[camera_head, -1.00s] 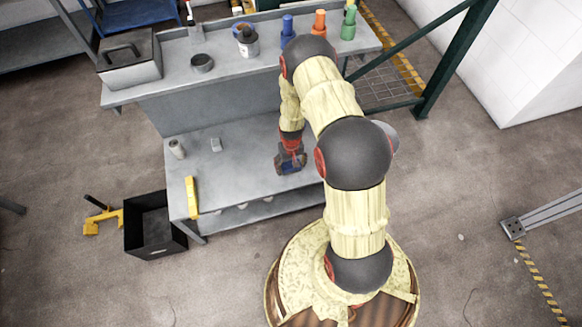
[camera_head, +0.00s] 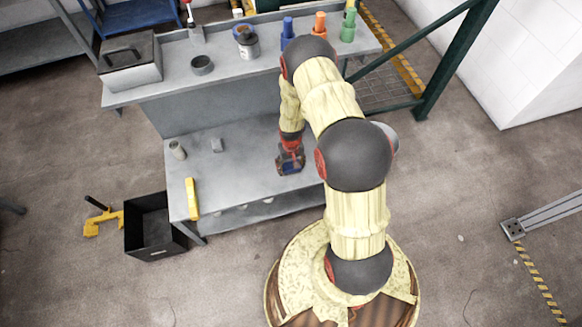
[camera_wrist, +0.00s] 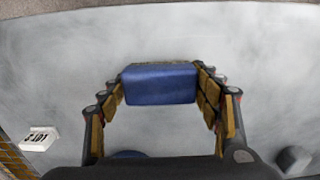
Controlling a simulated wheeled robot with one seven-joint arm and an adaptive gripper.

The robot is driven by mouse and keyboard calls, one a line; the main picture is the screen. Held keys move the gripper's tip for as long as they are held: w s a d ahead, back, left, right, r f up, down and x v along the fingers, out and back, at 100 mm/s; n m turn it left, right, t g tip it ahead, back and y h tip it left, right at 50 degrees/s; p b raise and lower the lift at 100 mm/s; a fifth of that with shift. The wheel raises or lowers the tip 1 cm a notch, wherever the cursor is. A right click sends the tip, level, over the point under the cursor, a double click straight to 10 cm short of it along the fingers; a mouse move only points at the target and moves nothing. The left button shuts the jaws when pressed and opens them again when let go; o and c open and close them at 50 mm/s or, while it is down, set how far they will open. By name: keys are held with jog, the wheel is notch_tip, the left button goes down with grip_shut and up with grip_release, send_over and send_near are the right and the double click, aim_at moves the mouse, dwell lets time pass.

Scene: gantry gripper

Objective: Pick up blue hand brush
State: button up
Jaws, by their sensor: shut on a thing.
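The blue hand brush (camera_wrist: 160,85) shows in the wrist view as a blue block between my two fingers. My gripper (camera_wrist: 161,92) is shut on it, with a finger against each end. In the head view my gripper (camera_head: 290,160) points down over the lower grey bench top, near its right part, and a bit of blue (camera_head: 290,169) shows at its tips. I cannot tell whether the brush touches the bench. My gripper hides part of the brush in the head view.
On the lower bench top (camera_head: 240,180) are a small cylinder (camera_head: 177,150), a small grey block (camera_head: 217,145) and a yellow piece (camera_head: 192,198) at the front edge. Bottles and a grey box (camera_head: 130,62) stand on the raised shelf. A black crate (camera_head: 153,222) is on the floor.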

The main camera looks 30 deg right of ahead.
aim_at(290, 167)
jog(key=r, duration=0.1)
jog(key=r+p, duration=0.2)
jog(key=r, duration=0.1)
jog(key=shift+s+a, duration=0.2)
jog(key=shift+a, duration=0.15)
jog(key=s+a+r+p, duration=0.5)
jog(key=s+a+r, duration=0.2)
jog(key=a, duration=0.4)
jog(key=shift+s+r, duration=0.15)
jog(key=shift+r, duration=0.55)
jog(key=o, duration=0.6)
jog(key=c, duration=0.3)
jog(key=shift+c, duration=0.7)
